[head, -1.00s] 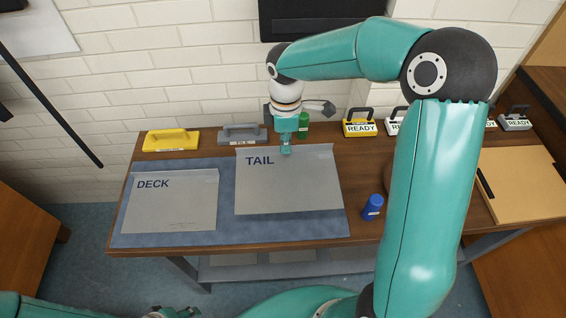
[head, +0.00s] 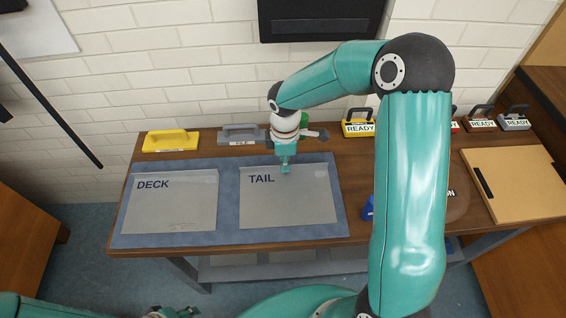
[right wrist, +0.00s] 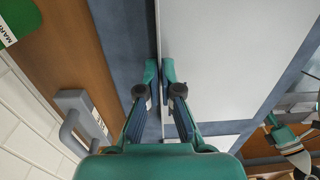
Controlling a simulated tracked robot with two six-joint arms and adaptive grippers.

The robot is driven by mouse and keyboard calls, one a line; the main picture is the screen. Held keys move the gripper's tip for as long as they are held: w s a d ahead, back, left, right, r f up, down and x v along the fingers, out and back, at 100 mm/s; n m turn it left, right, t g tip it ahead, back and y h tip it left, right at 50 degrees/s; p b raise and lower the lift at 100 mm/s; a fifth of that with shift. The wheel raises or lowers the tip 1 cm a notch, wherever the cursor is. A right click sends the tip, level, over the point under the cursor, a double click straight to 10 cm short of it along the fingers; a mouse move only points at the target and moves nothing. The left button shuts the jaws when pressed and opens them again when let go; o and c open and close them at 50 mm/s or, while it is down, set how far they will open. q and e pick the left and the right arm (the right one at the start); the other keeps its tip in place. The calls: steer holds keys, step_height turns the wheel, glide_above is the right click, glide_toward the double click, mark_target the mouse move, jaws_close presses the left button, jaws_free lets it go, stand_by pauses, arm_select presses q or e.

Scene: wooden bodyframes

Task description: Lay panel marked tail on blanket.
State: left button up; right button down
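The grey panel marked TAIL (head: 290,200) lies on or just over the right part of the blue blanket (head: 228,190), with blue showing all around it. It looks level; any small gap beneath cannot be told. My right gripper (head: 285,169) is at the panel's far edge. In the right wrist view, its fingers (right wrist: 160,72) straddle that edge with only a narrow gap, and appear closed on it. The panel marked DECK (head: 172,203) lies to the left on the blanket. My left gripper (head: 175,312) is cut off at the bottom of the head view.
Yellow (head: 170,140) and grey (head: 241,134) handled blocks stand along the table's back edge. A green object (head: 304,119) is behind my right gripper. A blue object (head: 368,208) is partly hidden by my right arm. A tan board (head: 515,185) lies at right.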

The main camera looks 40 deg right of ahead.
steer(key=c, duration=1.3)
jaws_free()
steer(key=shift+r, duration=0.1)
step_height(320, 180, up, 12)
steer(key=shift+w+d+f, duration=0.1)
steer(key=shift+w, duration=0.05)
